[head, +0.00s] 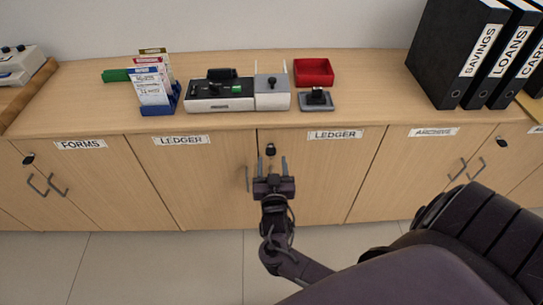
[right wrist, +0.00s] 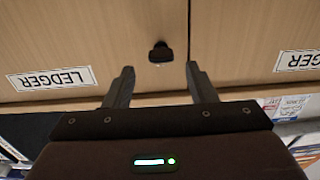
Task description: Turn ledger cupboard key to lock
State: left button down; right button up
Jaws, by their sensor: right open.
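The ledger cupboard's two light wood doors (head: 306,190) are shut, each with a LEDGER label. The small dark key (head: 270,149) sits in the lock near the top inner corner of the right ledger door. The right wrist view, upside down, shows the key (right wrist: 160,52) sticking out of the door. My right gripper (head: 271,164) is open and empty just below the key in the head view. In the right wrist view its fingertips (right wrist: 160,68) stand to either side of the key's line, apart from it. Which way the key is turned is hard to tell. My left gripper is not in view.
The forms cupboard (head: 95,185) is to the left and the archive cupboard (head: 410,180) to the right. On the counter stand a leaflet holder (head: 160,108), a grey device (head: 220,104), a red tray (head: 314,72) and black binders (head: 450,50). Floor in front is clear.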

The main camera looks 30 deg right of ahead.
aim_at(271, 154)
jog(key=x, duration=0.4)
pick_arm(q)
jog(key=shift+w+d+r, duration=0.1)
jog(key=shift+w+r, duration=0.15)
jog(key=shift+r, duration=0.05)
pick_arm(e)
jog(key=c, duration=1)
jog(key=shift+a, duration=0.1)
